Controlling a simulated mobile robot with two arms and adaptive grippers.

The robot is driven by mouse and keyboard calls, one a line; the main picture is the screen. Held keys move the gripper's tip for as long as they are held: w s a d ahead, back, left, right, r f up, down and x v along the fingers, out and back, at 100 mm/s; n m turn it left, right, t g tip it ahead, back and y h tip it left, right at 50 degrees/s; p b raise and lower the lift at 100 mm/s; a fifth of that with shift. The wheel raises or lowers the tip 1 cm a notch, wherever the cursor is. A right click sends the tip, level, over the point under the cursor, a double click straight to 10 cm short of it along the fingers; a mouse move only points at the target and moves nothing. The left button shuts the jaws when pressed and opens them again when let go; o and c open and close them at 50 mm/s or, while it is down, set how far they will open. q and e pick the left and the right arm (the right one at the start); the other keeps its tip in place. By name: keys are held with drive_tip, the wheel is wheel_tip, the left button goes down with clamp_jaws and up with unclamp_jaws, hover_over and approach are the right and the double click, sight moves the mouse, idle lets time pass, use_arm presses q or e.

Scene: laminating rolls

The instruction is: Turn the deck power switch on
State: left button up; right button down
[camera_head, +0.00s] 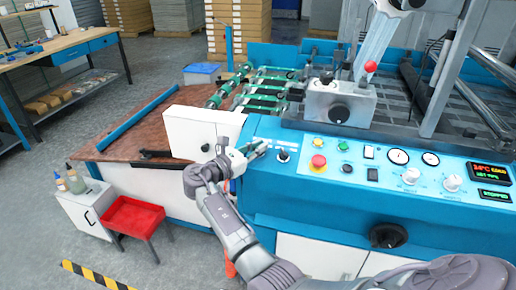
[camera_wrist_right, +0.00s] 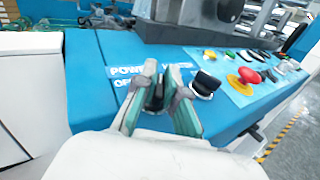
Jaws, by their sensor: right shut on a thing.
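My right gripper (camera_head: 256,150) is at the left end of the blue control deck in the head view. In the right wrist view its two green-lined fingers (camera_wrist_right: 160,92) are shut on a dark knob, the power switch (camera_wrist_right: 155,98), below a label that starts with "POWER". The fingers cover much of this knob, and its turned position cannot be read. My left gripper is not in view.
Right of the knobs are a red emergency button (camera_head: 318,161), gauges (camera_head: 398,156) and a lit display (camera_head: 490,173). A white box (camera_head: 190,132) stands left of the gripper on the brown table (camera_head: 125,143). A red tray (camera_head: 133,216) is lower left.

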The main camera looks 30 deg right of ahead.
drive_tip(key=c, duration=1.2)
unclamp_jaws()
drive_tip(key=shift+c, duration=0.2)
drive_tip(key=s+a, duration=0.1)
drive_tip(key=a, duration=0.6)
drive_tip(key=shift+s+a, duration=0.2)
drive_tip(key=shift+a+f, duration=0.1)
